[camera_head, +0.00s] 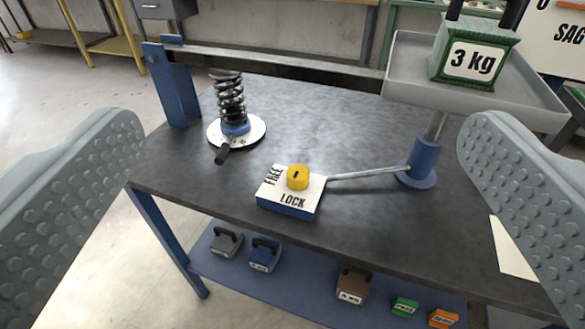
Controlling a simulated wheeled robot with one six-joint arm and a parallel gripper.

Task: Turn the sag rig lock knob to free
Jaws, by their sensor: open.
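The sag rig lock knob (298,177) is a small yellow round knob with a dark mark on top. It sits on a block with a white top plate (274,196) and blue sides. The plate reads FREE at its left and LOCK at its front. The dark mark is small, and I cannot tell surely which word it points to. My gripper (300,190) is open, with one grey studded finger at each side of the view. The knob lies between the fingers in the picture, beyond them and untouched.
A metal rod (368,173) runs from the block to a blue post (424,155) under a grey tray (404,68) bearing a green 3 kg weight (472,60). A black spring (230,98) stands back left. Several weights lie on the lower shelf (210,262). The bench (200,182) is clear around the block.

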